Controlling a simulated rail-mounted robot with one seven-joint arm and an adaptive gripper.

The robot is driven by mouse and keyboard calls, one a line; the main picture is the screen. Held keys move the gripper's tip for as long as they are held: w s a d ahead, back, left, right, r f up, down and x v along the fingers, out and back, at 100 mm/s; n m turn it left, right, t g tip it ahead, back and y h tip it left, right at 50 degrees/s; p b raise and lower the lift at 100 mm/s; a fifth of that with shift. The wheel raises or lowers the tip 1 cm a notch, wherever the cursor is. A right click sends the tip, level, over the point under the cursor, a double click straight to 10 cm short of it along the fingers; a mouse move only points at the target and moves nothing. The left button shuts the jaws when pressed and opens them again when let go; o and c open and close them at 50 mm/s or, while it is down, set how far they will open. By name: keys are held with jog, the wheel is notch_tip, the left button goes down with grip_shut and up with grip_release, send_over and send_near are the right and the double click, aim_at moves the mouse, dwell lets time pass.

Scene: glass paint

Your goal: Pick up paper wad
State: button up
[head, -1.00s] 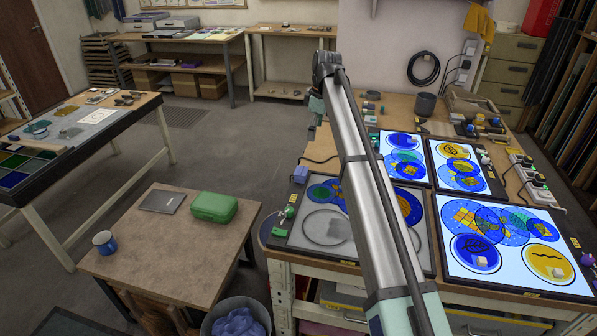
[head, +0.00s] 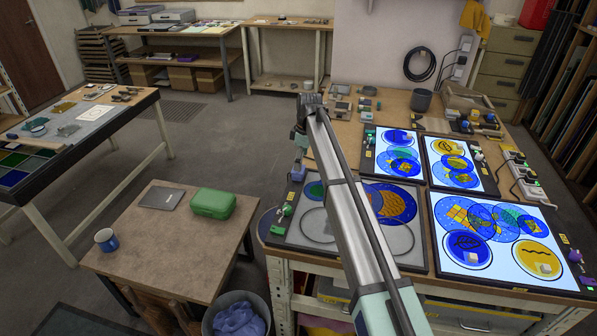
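Small pale, crumpled-looking lumps lie on the lit glass panels. One pale lump (head: 472,257) is on the left blue disc of the large front panel. Another pale lump (head: 544,268) is on its yellow disc. They look like paper wads, but are too small to be sure. The unlit panel (head: 295,235) at the front left of the bench is partly covered by my arm, so anything behind the arm there is hidden. My gripper does not show; only my arm's long link and bent elbow do.
Two smaller lit panels (head: 390,130) (head: 435,178) lie behind the large panel (head: 440,268). A bin (head: 208,322) with blue stuff inside stands by the bench. A low table holds a green case (head: 213,203) and a blue mug (head: 106,240). Power strips line the bench's right side.

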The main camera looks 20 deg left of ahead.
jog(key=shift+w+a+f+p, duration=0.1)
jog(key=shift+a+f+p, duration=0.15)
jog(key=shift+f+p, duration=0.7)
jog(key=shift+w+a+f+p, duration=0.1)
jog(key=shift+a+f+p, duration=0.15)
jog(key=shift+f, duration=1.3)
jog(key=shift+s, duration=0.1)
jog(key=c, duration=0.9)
